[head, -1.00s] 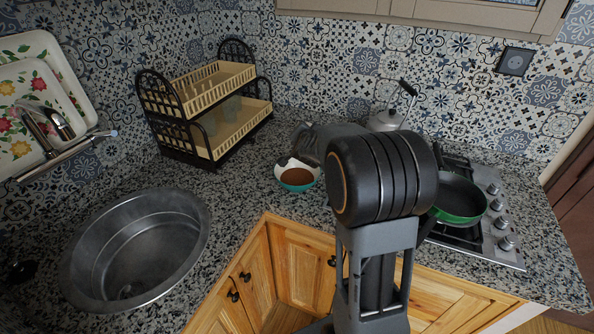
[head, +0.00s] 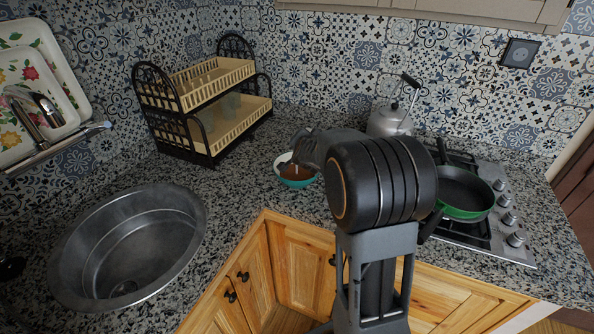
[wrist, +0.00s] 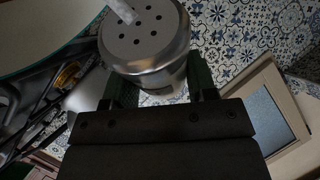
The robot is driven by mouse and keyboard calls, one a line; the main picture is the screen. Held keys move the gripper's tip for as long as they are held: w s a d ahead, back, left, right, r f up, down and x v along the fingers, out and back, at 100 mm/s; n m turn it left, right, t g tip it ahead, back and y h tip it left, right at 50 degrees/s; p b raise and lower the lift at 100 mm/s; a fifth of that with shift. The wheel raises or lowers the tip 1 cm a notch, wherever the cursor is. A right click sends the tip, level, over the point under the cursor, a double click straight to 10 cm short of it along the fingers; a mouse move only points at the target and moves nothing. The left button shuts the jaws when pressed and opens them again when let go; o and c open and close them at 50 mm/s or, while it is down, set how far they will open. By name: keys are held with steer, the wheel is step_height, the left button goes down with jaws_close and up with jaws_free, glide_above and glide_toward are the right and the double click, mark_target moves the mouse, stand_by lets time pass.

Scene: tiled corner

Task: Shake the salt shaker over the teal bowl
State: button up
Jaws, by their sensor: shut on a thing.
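The teal bowl (head: 296,183) stands on the counter in the head view, with brown contents inside. My gripper (head: 303,152) reaches in from the right, its end above the back of the bowl and hiding part of its rim. In the wrist view my gripper (wrist: 161,84) is shut on the salt shaker (wrist: 147,44), one dark green finger on each side. The shaker's metal cap with several holes faces the wrist camera. A pale streak crosses the cap's top edge; I cannot tell what it is. The shaker cannot be made out in the head view.
A dish rack (head: 206,98) stands behind left, and a round sink (head: 128,246) is at front left. On the right are a hob (head: 512,243) with a green pan (head: 463,193) and a kettle (head: 389,121). Clear counter lies between sink and bowl.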

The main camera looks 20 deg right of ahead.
steer(key=shift+r, duration=0.2)
steer(key=shift+r+p, duration=1.85)
steer(key=shift+r, duration=0.15)
steer(key=shift+f, duration=0.1)
step_height(320, 180, down, 4)
steer(key=b, duration=0.4)
steer(key=shift+f, duration=0.15)
steer(key=shift+r, duration=0.2)
steer(key=shift+r, duration=0.15)
steer(key=shift+r+p, duration=1.85)
steer(key=shift+r, duration=0.05)
